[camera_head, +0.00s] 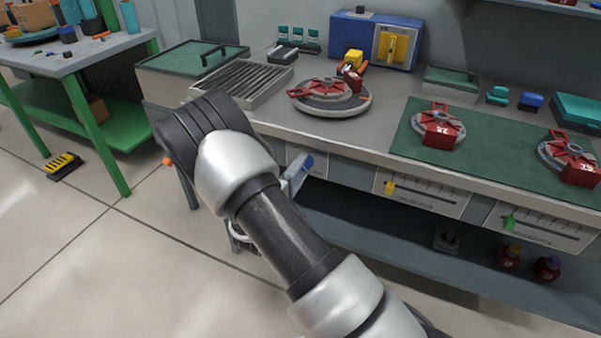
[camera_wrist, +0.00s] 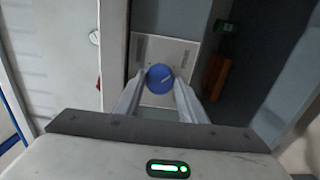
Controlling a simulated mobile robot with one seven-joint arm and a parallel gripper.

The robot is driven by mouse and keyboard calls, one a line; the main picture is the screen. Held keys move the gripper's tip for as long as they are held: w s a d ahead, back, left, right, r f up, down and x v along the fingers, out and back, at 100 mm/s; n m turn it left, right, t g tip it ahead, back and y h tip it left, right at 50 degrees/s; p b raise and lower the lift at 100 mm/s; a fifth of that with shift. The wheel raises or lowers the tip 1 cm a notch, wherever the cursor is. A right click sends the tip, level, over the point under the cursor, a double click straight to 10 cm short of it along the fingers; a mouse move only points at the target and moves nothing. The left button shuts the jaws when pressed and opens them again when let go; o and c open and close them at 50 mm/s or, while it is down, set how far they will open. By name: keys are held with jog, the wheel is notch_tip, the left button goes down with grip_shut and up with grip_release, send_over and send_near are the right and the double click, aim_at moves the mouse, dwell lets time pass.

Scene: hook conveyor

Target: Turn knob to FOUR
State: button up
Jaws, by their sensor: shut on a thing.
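The blue round knob (camera_wrist: 160,76) sits on a pale plate (camera_wrist: 180,50) in the middle of the wrist view. A short light mark shows on its face, but the labels around it are too small to read. My gripper (camera_wrist: 160,83) has one finger on each side of the knob and is shut on it. In the head view, my gripper (camera_head: 294,178) is at the bench front below the worktop, partly hidden by my arm. A blue bit, seemingly the knob (camera_head: 307,163), shows just beyond it.
The worktop edge (camera_head: 380,155) runs just above my gripper. Slider panels with a yellow tab (camera_head: 390,187) and a green tab (camera_head: 509,223) are to the right. Red-handled round fixtures (camera_head: 438,128) stand on the bench. Open floor (camera_head: 90,265) lies to the left.

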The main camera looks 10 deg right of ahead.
dwell(0.4)
jog(key=o, duration=1)
jog(key=shift+o, duration=0.2)
jog(key=shift+s+a, duration=0.1)
jog(key=p+v, duration=0.2)
jog(key=v, duration=1.5)
jog(key=shift+s, duration=0.1)
